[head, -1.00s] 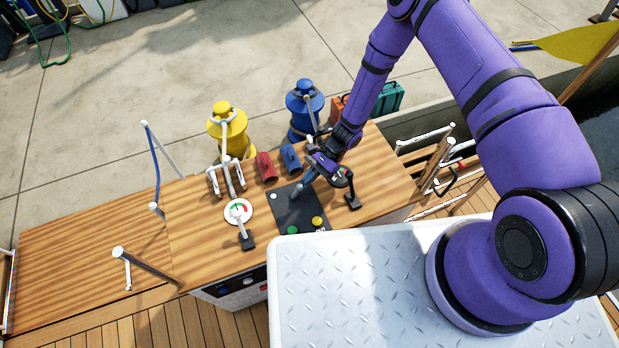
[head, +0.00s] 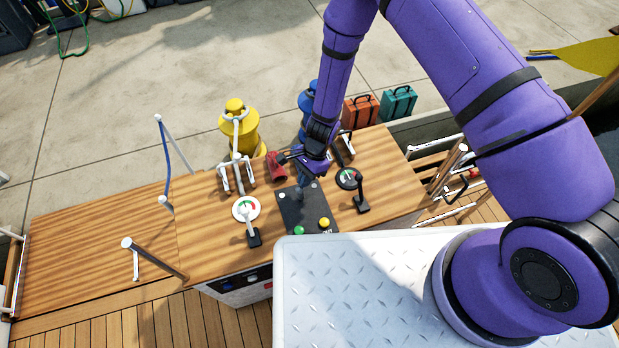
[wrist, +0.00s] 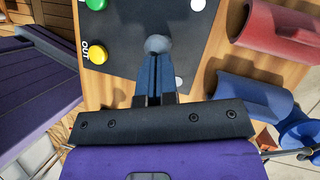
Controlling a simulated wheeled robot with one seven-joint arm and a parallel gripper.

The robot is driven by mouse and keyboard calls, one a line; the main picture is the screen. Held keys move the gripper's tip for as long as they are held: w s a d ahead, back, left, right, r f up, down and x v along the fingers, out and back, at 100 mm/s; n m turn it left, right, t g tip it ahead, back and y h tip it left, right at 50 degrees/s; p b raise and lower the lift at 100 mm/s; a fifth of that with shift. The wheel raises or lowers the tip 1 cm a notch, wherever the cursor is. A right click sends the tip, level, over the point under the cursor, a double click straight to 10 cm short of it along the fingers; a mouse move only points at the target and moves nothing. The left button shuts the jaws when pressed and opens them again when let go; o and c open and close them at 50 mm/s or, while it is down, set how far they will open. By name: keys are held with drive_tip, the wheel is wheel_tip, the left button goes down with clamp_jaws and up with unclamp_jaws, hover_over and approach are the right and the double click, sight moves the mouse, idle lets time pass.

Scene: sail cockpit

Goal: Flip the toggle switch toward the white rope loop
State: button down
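The black panel (head: 308,213) lies on the wooden console top. In the wrist view the panel (wrist: 205,45) carries a grey rounded knob (wrist: 157,44), which looks like the toggle switch's tip. My gripper (head: 300,186) is over the panel's far part. In the wrist view my gripper's blue fingers (wrist: 155,57) are together, with their tips at the knob; I cannot tell whether they touch it. The switch's lean is unclear. A white looped shape (head: 237,122) at the yellow bollard (head: 240,135) may be the white rope loop.
Green (head: 299,230) and yellow (head: 323,222) buttons sit on the panel's near edge. A white-handled lever (head: 249,224) stands left and a black lever (head: 360,192) right. A red cylinder (wrist: 275,32) and a blue cylinder (wrist: 250,90) lie beyond the panel. The console's left is mostly clear.

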drive_tip(key=shift+s+a+t+h, duration=0.2)
drive_tip(key=shift+a+t+h, duration=0.1)
drive_tip(key=shift+a+h, duration=0.35)
drive_tip(key=shift+s+a, duration=0.3)
drive_tip(key=shift+a, duration=0.7)
drive_tip(key=shift+w, duration=0.1)
drive_tip(key=shift+w+d+r, duration=0.15)
drive_tip(key=shift+d+r, duration=0.1)
drive_tip(key=v, duration=1.2)
drive_tip(key=shift+w+a, duration=0.3)
drive_tip(key=shift+r, duration=0.15)
